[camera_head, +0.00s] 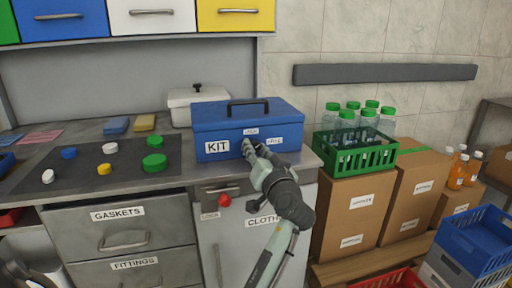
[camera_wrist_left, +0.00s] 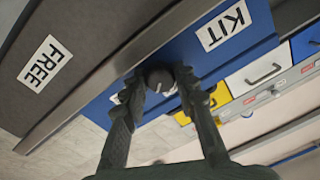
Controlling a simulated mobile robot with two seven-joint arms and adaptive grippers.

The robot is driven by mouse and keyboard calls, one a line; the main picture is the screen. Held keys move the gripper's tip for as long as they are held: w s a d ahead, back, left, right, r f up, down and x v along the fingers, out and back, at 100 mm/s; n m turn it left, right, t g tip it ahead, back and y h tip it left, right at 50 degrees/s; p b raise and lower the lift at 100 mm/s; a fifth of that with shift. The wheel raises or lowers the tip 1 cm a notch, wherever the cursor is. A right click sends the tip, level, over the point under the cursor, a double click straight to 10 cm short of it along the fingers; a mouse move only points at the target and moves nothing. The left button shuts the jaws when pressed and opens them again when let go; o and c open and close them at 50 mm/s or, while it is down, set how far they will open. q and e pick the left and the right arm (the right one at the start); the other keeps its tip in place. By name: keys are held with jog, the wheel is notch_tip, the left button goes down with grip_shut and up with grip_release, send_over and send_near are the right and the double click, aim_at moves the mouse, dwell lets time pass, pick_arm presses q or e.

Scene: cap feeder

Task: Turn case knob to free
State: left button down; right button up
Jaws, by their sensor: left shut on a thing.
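The blue case (camera_head: 225,118) marked KIT stands on the counter, its lid shut and its dark handle up. My left gripper (camera_head: 248,145) reaches its front face, between the KIT label and two small labels. The upper small label seems to read LOCK; the right one is hard to read. In the left wrist view, the dark round case knob (camera_wrist_left: 160,80) sits between the two fingertips of my left gripper (camera_wrist_left: 160,84), which are shut on it. The knob's pointing direction cannot be told. My right gripper is out of view.
A red knob (camera_head: 225,200) is on the cabinet front below. A dark mat (camera_head: 90,172) with coloured caps lies left of the case. A white pot (camera_head: 182,105) stands behind. A green crate (camera_head: 374,158) of bottles is at the right.

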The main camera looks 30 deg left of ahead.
pick_arm(q)
jog(key=m, duration=0.3)
jog(key=shift+r, duration=0.1)
jog(key=m, duration=0.4)
jog(key=shift+m, duration=0.4)
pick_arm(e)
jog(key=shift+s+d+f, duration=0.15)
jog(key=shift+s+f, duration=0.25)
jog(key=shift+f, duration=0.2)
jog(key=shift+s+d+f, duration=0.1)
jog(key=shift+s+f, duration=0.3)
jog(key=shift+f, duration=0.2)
pick_arm(q)
jog(key=shift+m+t+p, duration=0.3)
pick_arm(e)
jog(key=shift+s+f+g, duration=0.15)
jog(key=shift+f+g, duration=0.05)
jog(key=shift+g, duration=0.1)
pick_arm(q)
jog(key=c, duration=1.5)
grip_release()
jog(key=shift+o, duration=1.6)
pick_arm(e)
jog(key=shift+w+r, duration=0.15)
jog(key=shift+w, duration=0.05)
